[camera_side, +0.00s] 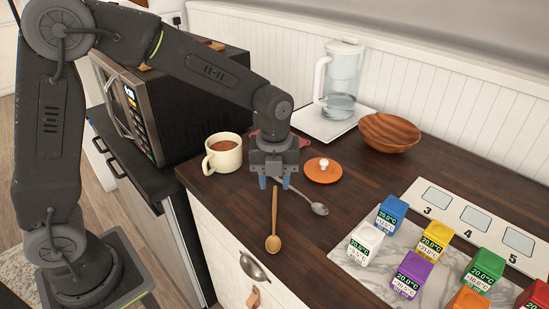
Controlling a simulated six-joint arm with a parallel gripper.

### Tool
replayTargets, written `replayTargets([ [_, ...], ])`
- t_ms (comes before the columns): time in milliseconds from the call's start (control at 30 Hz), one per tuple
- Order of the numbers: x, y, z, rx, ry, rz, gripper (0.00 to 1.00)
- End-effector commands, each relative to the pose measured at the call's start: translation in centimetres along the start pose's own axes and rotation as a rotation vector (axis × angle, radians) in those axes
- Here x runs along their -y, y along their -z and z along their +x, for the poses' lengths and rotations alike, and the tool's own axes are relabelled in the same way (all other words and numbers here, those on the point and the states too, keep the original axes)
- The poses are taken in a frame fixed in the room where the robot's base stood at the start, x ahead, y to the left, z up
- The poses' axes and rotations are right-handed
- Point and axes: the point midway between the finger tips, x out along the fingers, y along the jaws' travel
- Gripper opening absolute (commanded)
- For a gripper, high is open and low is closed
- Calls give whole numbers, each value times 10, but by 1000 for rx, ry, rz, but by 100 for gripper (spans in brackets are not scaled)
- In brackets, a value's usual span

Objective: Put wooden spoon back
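A wooden spoon (274,222) lies near the counter's front edge, its bowl toward the camera and its handle pointing at my gripper. My gripper (275,182) points down just over the handle's far end. Its two blue fingertips are apart, and the handle's end shows between them without either finger visibly touching it. How high the fingertips are above the counter is hard to tell. A metal spoon (319,208) lies just to the right, with its handle's end close to the right fingertip.
A cream mug (223,162) of brown liquid stands left of my gripper. An orange lid (323,177) lies to the right. A water pitcher (339,77) and wooden bowl (390,138) stand behind. Several coloured cubes sit on a marble board (366,283) at right.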

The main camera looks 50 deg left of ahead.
Motion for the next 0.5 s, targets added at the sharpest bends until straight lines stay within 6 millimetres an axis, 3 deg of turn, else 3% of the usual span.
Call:
replayTargets([
  [200, 0, 0, -44, 2, 3, 0, 37],
  [500, 0, 0, -66, 0, 0, 0, 37],
])
